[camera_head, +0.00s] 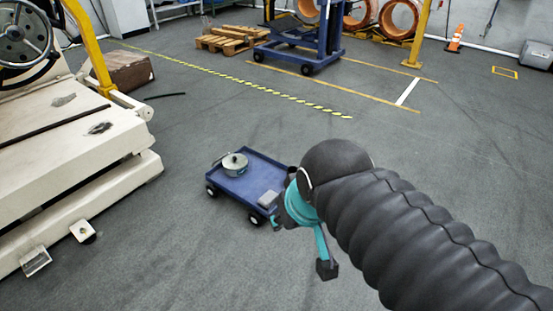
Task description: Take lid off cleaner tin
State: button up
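A round, pale metallic tin (235,168) stands upright on a low blue cart (240,187), towards its far left end. A lid (235,160) with a small dark knob appears to sit on top of it. My gripper (301,246), with teal links and dark finger pads, is at the right of the cart's near end, apart from the tin. Its fingers look spread open, with nothing seen between them. My dark ribbed arm hides part of the gripper.
A small grey block (268,198) lies on the cart's near right part. A large cream machine (75,150) stands at left. A blue wheeled frame (310,45), a wooden pallet (228,40) and an orange cone (455,39) are at the back. The floor around the cart is mostly clear.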

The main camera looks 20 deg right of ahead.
aim_at(234, 161)
jog(key=z, duration=0.05)
jog(key=k, duration=0.3)
jog(key=u, duration=1.15)
jog(key=i, duration=1.85)
jog(key=z, duration=0.95)
jog(key=i, duration=1.05)
jog(key=z, duration=0.9)
